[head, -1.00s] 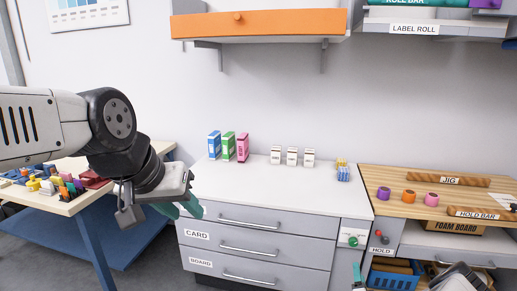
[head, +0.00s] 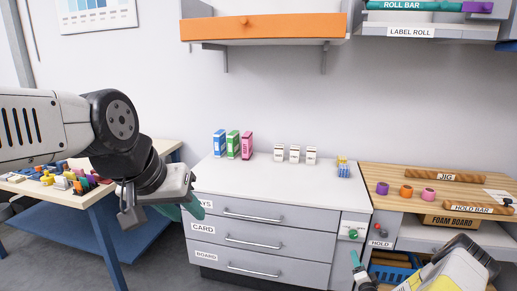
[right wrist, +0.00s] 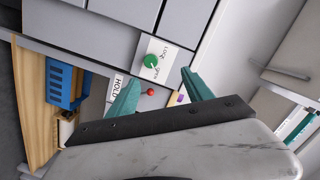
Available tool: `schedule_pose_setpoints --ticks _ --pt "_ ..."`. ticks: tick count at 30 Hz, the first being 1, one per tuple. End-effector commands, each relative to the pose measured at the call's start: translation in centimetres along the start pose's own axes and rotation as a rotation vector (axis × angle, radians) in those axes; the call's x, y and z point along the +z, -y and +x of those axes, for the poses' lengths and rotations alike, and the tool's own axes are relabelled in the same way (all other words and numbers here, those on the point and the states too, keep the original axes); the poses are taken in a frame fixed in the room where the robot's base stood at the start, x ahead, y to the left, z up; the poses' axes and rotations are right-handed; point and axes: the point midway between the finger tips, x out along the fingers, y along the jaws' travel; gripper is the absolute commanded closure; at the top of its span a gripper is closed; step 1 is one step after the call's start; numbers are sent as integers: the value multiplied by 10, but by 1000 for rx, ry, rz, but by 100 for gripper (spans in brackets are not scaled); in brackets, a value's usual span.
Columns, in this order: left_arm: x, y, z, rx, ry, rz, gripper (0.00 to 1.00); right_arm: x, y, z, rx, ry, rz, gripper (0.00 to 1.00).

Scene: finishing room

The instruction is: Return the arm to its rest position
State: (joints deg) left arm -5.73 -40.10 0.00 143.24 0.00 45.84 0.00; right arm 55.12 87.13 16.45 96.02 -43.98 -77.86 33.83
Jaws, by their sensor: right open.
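My right arm (head: 455,265) shows at the bottom right of the head view, in front of the wooden bench. A teal finger of my right gripper (head: 358,268) shows low beside the drawer unit. In the right wrist view my right gripper (right wrist: 161,80) has its two teal fingers apart, with nothing between them. Behind them are the green knob (right wrist: 151,61) and the red ball-ended lever (right wrist: 150,92). My left gripper (head: 192,206) hangs at the left, in front of the drawer unit's left edge; its finger gap is hidden.
The grey drawer unit (head: 265,240) carries colored boxes (head: 233,145) and small white cartons (head: 295,154). The wooden bench (head: 390,174) holds colored rings and bars. A blue crate (head: 390,272) sits below it. An orange shelf (head: 262,27) is overhead. Most of the white counter is clear.

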Motion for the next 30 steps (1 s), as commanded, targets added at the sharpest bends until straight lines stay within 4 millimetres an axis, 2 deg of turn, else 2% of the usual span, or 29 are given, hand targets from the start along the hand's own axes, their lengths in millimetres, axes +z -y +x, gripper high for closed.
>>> schedule_pose_setpoints --ticks 8,12,17,23,26,30 --pt "0 0 0 0 0 0 64 -21 56 37 34 147 -163 41" --pt "0 0 0 0 0 0 64 -37 108 56 68 252 -297 41" --pt "0 0 0 0 0 0 64 -55 178 62 123 367 -458 41" --pt "0 0 0 0 0 0 64 -77 268 41 191 478 -631 41" --pt "0 0 0 0 0 0 64 -86 311 19 226 526 -700 41" --pt "0 0 0 0 0 0 64 -97 368 -23 267 587 -779 41"
